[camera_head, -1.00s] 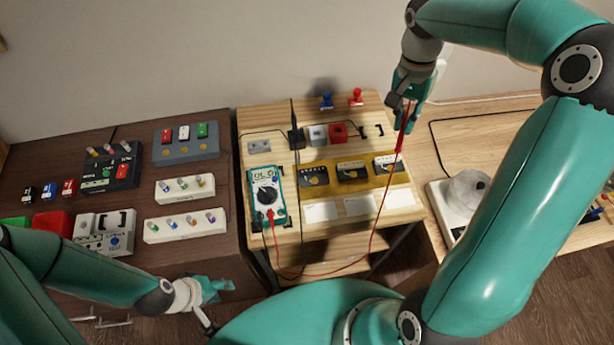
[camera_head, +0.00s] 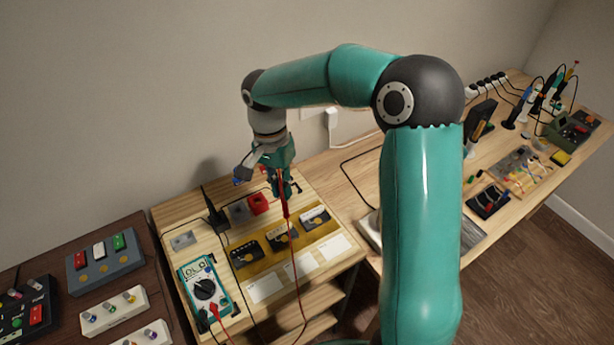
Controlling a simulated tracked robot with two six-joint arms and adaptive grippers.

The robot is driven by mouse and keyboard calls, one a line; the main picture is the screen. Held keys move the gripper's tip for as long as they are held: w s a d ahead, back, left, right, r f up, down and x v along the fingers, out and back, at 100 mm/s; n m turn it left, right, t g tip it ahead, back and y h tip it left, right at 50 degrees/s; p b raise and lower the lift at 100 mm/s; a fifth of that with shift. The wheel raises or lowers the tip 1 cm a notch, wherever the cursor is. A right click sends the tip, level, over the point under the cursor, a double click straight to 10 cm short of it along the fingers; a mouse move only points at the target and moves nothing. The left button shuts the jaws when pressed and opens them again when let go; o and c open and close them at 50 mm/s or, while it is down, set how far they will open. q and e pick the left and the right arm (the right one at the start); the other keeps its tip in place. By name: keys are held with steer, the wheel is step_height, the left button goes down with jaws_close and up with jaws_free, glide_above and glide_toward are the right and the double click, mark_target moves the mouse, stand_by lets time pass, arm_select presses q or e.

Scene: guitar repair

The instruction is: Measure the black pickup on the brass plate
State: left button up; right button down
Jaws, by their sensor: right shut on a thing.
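My right gripper (camera_head: 282,186) is shut on a red probe (camera_head: 286,206), which points down. In the picture its tip is over the back of the plate, between the middle and right pickups; I cannot tell whether it touches. A teal multimeter (camera_head: 205,288) stands at the front left; its display seems to begin with "OL". A black probe (camera_head: 212,208) stands at the back left. My left gripper is out of view.
A red block (camera_head: 258,203) and a grey block (camera_head: 239,211) sit behind the plate. White cards (camera_head: 300,265) lie in front of it. The red lead (camera_head: 294,255) hangs across the stand. A dark bench with pedals (camera_head: 104,262) is at left; a cluttered wooden bench (camera_head: 535,195) is at right.

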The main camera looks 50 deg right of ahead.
steer(key=w+a+n, duration=0.2)
steer(key=a+n, duration=0.1)
steer(key=a, duration=0.9)
steer(key=shift+s+d+f, duration=0.1)
steer(key=shift+f, duration=2)
steer(key=shift+f+b, duration=0.6)
steer(key=shift+b, duration=0.15)
stand_by(1.7)
step_height(320, 180, up, 6)
steer(key=p, duration=0.3)
stand_by(0.6)
